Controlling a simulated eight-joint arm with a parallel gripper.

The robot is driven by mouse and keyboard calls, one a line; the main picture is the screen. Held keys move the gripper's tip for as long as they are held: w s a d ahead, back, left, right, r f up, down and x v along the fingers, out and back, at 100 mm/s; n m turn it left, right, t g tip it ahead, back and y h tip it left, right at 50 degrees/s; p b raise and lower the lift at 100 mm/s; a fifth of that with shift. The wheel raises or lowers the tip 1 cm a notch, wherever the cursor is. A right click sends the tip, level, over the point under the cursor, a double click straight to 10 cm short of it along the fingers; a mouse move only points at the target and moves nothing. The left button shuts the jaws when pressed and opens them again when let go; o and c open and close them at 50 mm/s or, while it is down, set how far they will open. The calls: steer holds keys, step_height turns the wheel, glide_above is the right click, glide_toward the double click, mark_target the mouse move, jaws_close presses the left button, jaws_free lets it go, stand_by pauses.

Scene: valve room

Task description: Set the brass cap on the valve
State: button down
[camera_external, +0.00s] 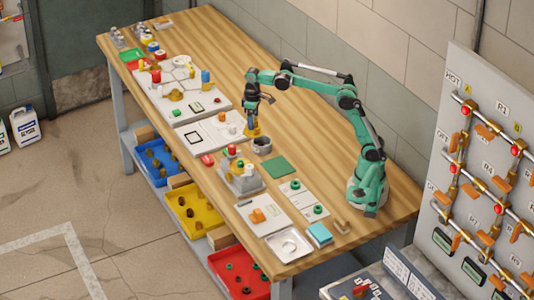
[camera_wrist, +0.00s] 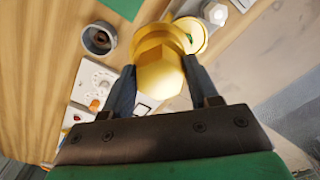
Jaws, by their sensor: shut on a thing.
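My gripper (camera_external: 251,127) is shut on the yellow brass cap (camera_wrist: 158,68), which has a wide round rim and a faceted end. In the wrist view the cap sits between the fingers of my gripper (camera_wrist: 158,92). In the external view the cap (camera_external: 253,132) hangs low over the workbench, beside a grey cup. I cannot tell for sure which fitting is the task's valve. A round cream-yellow part with a green spot (camera_wrist: 192,36) shows partly behind the cap in the wrist view.
The grey cup (camera_external: 262,147) is close to my gripper and also shows in the wrist view (camera_wrist: 98,40). A grey device with an orange knob (camera_external: 240,180) stands nearby. A white board with fittings (camera_external: 185,100) lies farther along. A green mat (camera_external: 279,167) lies flat. Bare wood (camera_external: 310,125) is free behind.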

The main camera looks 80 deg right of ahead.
steer(key=shift+w+a+f, duration=0.5)
steer(key=shift+a+f, duration=0.25)
steer(key=shift+f, duration=0.75)
steer(key=shift+w+a+f, duration=0.55)
steer(key=shift+a+f, duration=0.15)
steer(key=shift+f, duration=0.75)
steer(key=shift+w+a+f, duration=0.5)
steer(key=shift+a+f, duration=0.25)
steer(key=shift+f, duration=0.75)
steer(key=shift+f, duration=1.1)
steer(key=shift+c, duration=0.8)
jaws_free()
steer(key=shift+r, duration=0.1)
step_height(320, 180, up, 8)
